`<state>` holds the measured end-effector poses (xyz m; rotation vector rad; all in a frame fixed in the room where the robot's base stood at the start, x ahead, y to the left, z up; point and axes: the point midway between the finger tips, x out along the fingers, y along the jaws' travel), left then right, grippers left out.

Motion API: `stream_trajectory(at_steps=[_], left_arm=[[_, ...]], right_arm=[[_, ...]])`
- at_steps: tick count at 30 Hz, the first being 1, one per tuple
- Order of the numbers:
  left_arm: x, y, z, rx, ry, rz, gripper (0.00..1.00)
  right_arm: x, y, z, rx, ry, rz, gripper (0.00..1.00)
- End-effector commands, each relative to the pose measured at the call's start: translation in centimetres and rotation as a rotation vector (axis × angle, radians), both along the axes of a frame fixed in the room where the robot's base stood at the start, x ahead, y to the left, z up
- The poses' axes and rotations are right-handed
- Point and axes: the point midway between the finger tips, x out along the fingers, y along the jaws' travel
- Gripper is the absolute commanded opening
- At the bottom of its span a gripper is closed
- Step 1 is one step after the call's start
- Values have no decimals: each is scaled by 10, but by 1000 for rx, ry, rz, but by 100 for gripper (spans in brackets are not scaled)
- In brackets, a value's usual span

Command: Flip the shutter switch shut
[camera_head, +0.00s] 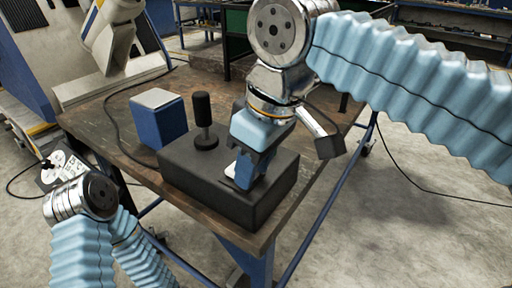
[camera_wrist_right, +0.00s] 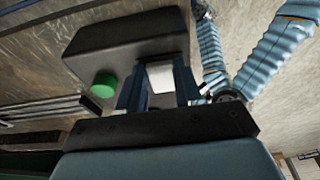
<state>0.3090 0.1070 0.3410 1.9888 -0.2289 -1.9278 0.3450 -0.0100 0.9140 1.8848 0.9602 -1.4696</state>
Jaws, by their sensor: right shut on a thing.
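A dark control box (camera_head: 200,182) sits on the table, and it also shows in the right wrist view (camera_wrist_right: 125,38). My right gripper (camera_head: 241,172) reaches down to the right part of the box, fingers pointing down. In the right wrist view its two fingers (camera_wrist_right: 158,90) stand on either side of a white block-like piece (camera_wrist_right: 160,76), which appears to be the switch, and the gripper is shut on it. In the head view only a pale edge of this piece shows beside the fingers. My left arm shows at lower left, but its gripper is out of view.
A black knobbed stalk (camera_head: 203,122) stands on the box, left of my right gripper. A blue block with a pale top (camera_head: 158,120) stands behind the box. A green round button (camera_wrist_right: 104,85) shows near the fingers. The brown tabletop (camera_head: 92,128) is bare at left.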

Motion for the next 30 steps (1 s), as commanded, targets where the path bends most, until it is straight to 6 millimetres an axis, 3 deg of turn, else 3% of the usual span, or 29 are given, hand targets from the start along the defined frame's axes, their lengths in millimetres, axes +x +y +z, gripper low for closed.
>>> stream_trajectory(at_steps=[1,2,9,18,19,21,23,30], left_arm=[[0,-1,19,-1,1,-3,0],[0,-1,24,-2,1,-3,0],[0,-1,18,-2,2,-3,0],[0,-1,18,-2,2,-3,0],[0,-1,18,-2,1,-4,0],[0,-1,18,-2,1,-4,0],[0,-1,18,-2,1,-4,0],[0,-1,18,-2,1,-4,0]], right_arm=[[2,2,10,-42,31,1,4],[2,4,11,-71,54,1,4],[5,7,5,-198,144,1,4],[5,7,5,-204,148,0,4],[5,7,5,-204,148,0,39],[5,7,5,-204,148,0,49],[5,7,5,-204,148,0,58],[5,7,5,-204,148,0,60]])
